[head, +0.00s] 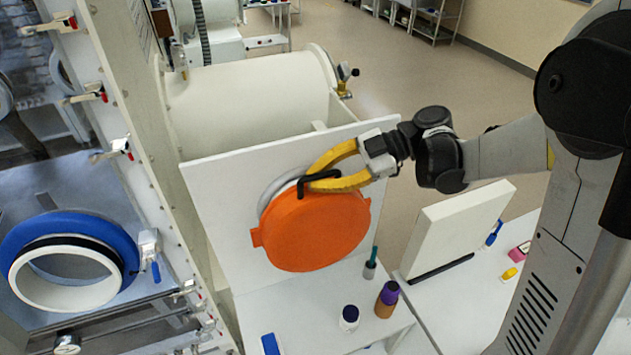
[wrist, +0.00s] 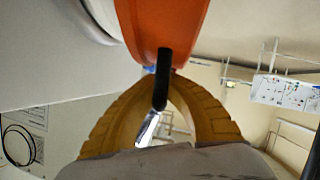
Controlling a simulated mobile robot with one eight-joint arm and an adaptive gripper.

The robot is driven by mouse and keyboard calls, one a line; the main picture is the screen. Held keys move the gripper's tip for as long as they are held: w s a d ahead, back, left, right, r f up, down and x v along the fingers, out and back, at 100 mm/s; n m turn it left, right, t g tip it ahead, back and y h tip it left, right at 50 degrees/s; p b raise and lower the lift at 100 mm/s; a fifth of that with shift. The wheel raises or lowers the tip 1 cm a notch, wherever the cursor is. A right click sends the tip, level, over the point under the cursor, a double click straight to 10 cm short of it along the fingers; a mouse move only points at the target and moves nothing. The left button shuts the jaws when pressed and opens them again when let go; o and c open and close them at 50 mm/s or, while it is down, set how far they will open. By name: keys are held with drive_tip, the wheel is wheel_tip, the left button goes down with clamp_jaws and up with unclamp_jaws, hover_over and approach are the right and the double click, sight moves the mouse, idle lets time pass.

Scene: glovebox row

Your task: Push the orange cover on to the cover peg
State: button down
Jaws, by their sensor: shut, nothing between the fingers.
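The orange cover (head: 315,232) is a round disc with side tabs and a black bar handle (head: 318,181) near its top. It stands in front of a white upright panel (head: 225,185), and a pale ring (head: 270,190) shows behind its upper left edge. No peg is visible; the cover may hide it. My gripper (head: 309,180) has yellow fingers, shut, with their tips at the handle at the cover's upper edge. In the wrist view the fingertips (wrist: 160,78) meet beside the black handle (wrist: 162,80), below the orange cover (wrist: 165,25). Whether they touch it is unclear.
A blue-rimmed glove port (head: 25,235) is at left. A white board (head: 460,230) stands at right. Open floor lies behind.

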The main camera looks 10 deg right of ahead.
drive_tip(key=shift+w+a+f+b, duration=0.15)
drive_tip(key=shift+w+a+b, duration=0.15)
drive_tip(key=shift+w, duration=0.65)
drive_tip(key=shift+w+a+f+b, duration=0.1)
drive_tip(key=shift+w+a+b, duration=0.2)
drive_tip(key=shift+w, duration=0.6)
drive_tip(key=shift+w+a+f+b, duration=0.15)
drive_tip(key=shift+w+a+b, duration=0.15)
drive_tip(key=shift+w, duration=0.65)
idle(1.2)
drive_tip(key=c, duration=1.8)
unclamp_jaws()
drive_tip(key=shift+o, duration=0.2)
drive_tip(key=shift+d, duration=0.1)
